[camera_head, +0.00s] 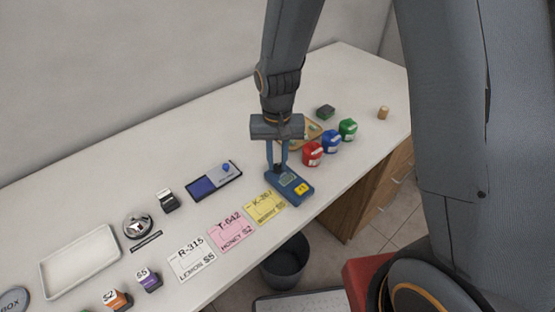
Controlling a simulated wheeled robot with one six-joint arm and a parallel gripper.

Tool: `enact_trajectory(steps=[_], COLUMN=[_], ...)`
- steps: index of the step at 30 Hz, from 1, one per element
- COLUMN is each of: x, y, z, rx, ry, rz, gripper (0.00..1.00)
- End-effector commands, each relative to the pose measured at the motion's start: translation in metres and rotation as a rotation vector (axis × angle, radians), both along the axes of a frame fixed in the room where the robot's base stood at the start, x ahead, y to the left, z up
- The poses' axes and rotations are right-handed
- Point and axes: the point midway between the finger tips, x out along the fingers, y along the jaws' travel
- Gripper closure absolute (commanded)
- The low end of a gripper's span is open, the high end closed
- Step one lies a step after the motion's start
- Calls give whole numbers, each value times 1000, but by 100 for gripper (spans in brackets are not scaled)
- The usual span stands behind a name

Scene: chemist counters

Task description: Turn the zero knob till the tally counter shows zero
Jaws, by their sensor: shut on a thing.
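The tally counter (300,191) is a blue box on the counter, with a small light display and a yellow button on its near end. My gripper (279,166) points down over the counter's far left end. It is shut on the zero knob (278,168), a dark piece that is mostly hidden between the fingers. The display's digits are too small to read.
Red (312,154), blue (331,141) and green (348,129) containers stand right of the tally counter, near a wooden tray (312,129). Yellow (264,206), pink (231,232) and white (192,259) cards lie to the left along the front edge.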

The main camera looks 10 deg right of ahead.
Motion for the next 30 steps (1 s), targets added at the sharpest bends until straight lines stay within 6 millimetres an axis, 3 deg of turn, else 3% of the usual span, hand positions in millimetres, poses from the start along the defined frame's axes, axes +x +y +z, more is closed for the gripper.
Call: enact_trajectory(steps=[5, 6, 9, 20, 30], x=[0, 0, 0, 1, 2], y=[0, 0, 0, 0, 1], z=[0, 1, 0, 3, 43], rx=[0, 0, 0, 0, 1], ry=[-1, -1, -1, -1, -5], rz=[-1, -1, -2, -2, -2], gripper=[100, 80, 63, 63, 63])
